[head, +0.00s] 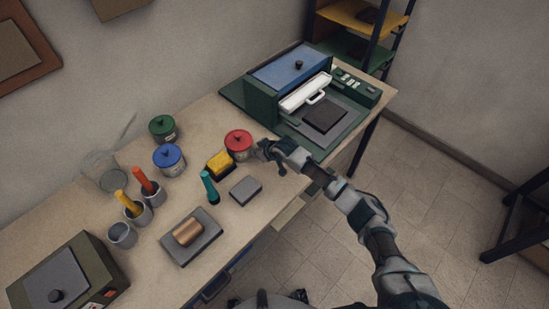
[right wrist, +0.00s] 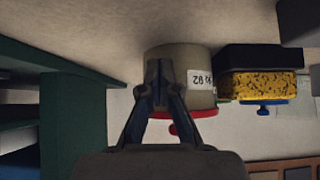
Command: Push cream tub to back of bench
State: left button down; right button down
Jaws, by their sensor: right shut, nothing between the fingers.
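A cream tub with a red lid (head: 238,141) stands upright on the bench (head: 100,212). In the right wrist view, which is upside down, the same cream tub (right wrist: 185,62) shows its pale body, a white label and part of its red lid. My right gripper (head: 262,149) is shut and empty just to the right of the tub. In the right wrist view its closed fingertips (right wrist: 159,78) overlap the tub; I cannot tell whether they touch it. My left gripper is not in view.
A yellow sponge-like block (head: 220,163) is close on the tub's left. Blue-lidded (head: 168,158) and green-lidded (head: 163,128) tubs stand farther left. A green machine (head: 300,85) is at the right. A grey block (head: 246,190) lies in front. Bare bench shows behind the tub.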

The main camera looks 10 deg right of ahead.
aim_at(248, 151)
jog(key=shift+w+a, duration=0.2)
jog(key=shift+a, duration=0.2)
jog(key=shift+w+a+b, duration=0.2)
jog(key=shift+a+b, duration=0.05)
jog(key=shift+a, duration=0.45)
jog(key=shift+w+a+b, duration=0.15)
jog(key=shift+a+b, duration=0.05)
jog(key=shift+a, duration=0.5)
